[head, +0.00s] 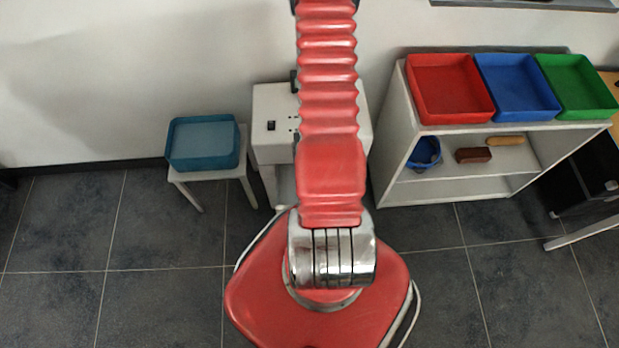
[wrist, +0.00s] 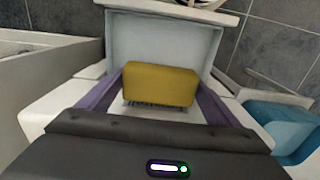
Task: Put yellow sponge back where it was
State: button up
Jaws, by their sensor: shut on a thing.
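The yellow sponge (wrist: 160,84) is between the purple fingers of my gripper (wrist: 160,92) in the wrist view. The gripper is shut on it. The sponge shows in front of the pale inside of an open white drawer (wrist: 165,35); its height above the drawer floor is hard to tell. A darker, rough strip shows along the sponge's lower edge. In the head view my red arm hides the gripper and the sponge, and covers part of the white cabinet (head: 270,125).
A teal bin (head: 203,145) stands on a small white stool left of the cabinet. Right, a white shelf (head: 455,187) holds red (head: 440,85), blue (head: 515,85) and green (head: 575,85) trays on top, with a blue bucket (head: 425,153) and brushes below.

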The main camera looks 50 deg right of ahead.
jog(key=shift+f, duration=0.1)
notch_tip(320, 180, down, 14)
jog(key=shift+r, duration=0.1)
dwell(0.8)
jog(key=shift+f, duration=2)
jog(key=o, duration=0.9)
jog(key=shift+f, duration=0.1)
